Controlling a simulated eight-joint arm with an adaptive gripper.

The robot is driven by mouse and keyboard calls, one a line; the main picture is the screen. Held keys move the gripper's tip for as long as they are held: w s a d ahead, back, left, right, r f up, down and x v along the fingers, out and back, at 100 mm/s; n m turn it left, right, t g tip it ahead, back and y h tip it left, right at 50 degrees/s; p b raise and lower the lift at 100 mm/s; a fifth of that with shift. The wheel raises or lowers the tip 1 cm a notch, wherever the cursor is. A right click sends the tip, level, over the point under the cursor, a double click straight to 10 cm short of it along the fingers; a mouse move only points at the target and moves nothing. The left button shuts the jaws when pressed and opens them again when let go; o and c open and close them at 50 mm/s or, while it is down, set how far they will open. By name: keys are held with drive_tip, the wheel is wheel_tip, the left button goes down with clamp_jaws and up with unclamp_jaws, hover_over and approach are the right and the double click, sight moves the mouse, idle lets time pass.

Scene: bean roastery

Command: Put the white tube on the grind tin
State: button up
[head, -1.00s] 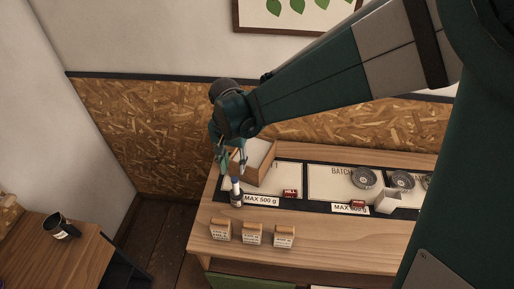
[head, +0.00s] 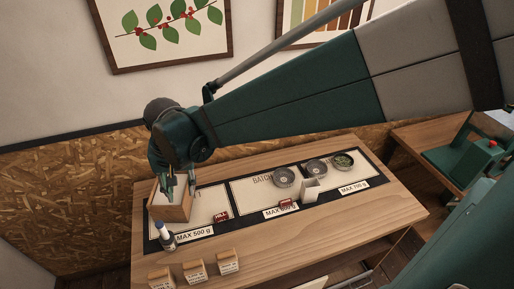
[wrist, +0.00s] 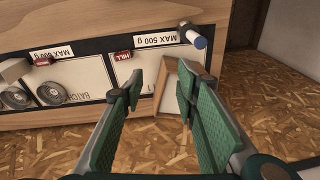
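The white tube (head: 163,233) with a blue end stands upright at the left front of the bench. It also shows in the wrist view (wrist: 196,38).
An open wooden box (head: 171,211) stands at the bench's left back. Red tins (head: 221,217) and grey round dishes (head: 284,177) lie on the dark-bordered mats. A white block (head: 312,190) stands near the dishes. The bench's right end is clear.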

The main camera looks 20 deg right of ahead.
drive_tip(key=s+d+r+t, duration=0.2)
drive_tip(key=s+d, duration=0.2)
drive_tip(key=d, duration=0.5)
drive_tip(key=s+d+r+n+t, duration=0.1)
drive_tip(key=s+d+r, duration=0.2)
drive_tip(key=d, duration=0.6)
drive_tip(key=s+d+r+t, duration=0.2)
drive_tip(key=s+d, duration=0.4)
drive_tip(key=d, duration=0.3)
drive_tip(key=shift+s+r+t+h, duration=0.3)
drive_tip(key=shift+r+h, duration=0.1)
drive_tip(key=shift+r, duration=0.25)
wheel_tip(320, 180, down, 11)
drive_tip(key=b, duration=1.1)
